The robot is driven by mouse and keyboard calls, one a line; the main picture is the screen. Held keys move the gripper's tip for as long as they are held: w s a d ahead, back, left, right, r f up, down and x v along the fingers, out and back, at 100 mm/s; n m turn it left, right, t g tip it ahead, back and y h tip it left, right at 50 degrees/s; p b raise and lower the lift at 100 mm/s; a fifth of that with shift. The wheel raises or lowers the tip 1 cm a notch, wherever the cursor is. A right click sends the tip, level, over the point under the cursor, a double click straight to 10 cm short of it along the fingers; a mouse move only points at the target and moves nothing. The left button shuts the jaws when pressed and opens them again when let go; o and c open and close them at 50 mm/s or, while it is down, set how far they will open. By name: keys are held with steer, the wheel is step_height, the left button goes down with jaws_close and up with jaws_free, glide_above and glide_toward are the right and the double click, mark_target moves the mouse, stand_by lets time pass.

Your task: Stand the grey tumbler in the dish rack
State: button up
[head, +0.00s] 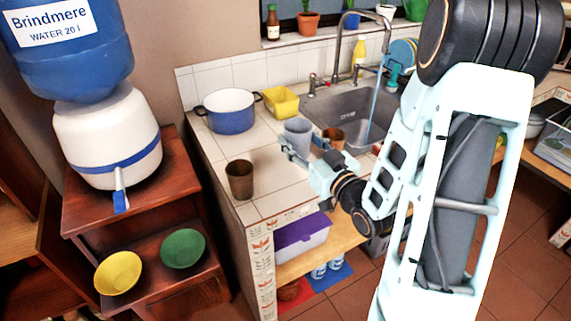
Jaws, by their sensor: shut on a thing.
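The grey tumbler (298,129) is upright at the tiled counter, left of the sink. My gripper (304,147) is shut on it, with a finger on either side. Whether its base touches the counter is hard to tell. I cannot make out the dish rack for certain.
A brown cup (240,180) stands at the counter's front left, and another (334,137) just right of the tumbler. A blue pot (230,110) and yellow tub (281,101) stand behind. Water runs from the tap (362,24) into the sink (345,105).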

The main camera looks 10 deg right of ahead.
steer(key=shift+w+f+b, duration=0.1)
steer(key=shift+f+b, duration=0.15)
steer(key=shift+b, duration=0.2)
steer(key=shift+w+a+b, duration=0.1)
steer(key=shift+w+b, duration=0.1)
steer(key=shift+b, duration=0.1)
steer(key=w+f, duration=0.2)
steer(key=w+a+f+b, duration=0.1)
steer(key=w+f, duration=0.1)
steer(key=w+f+b, duration=0.1)
steer(key=w+f, duration=0.1)
steer(key=shift+w+a+f, duration=0.1)
steer(key=shift+w+a, duration=0.05)
steer(key=shift+a, duration=0.1)
steer(key=shift+w+f+b, duration=0.15)
steer(key=shift+f+b, duration=0.3)
steer(key=shift+f, duration=0.4)
steer(key=shift+w+f+b, duration=0.1)
steer(key=shift+f+b, duration=0.3)
steer(key=shift+f, duration=0.45)
steer(key=shift+f, duration=0.1)
steer(key=shift+f, duration=0.1)
steer(key=o, duration=1.2)
steer(key=shift+o, duration=0.2)
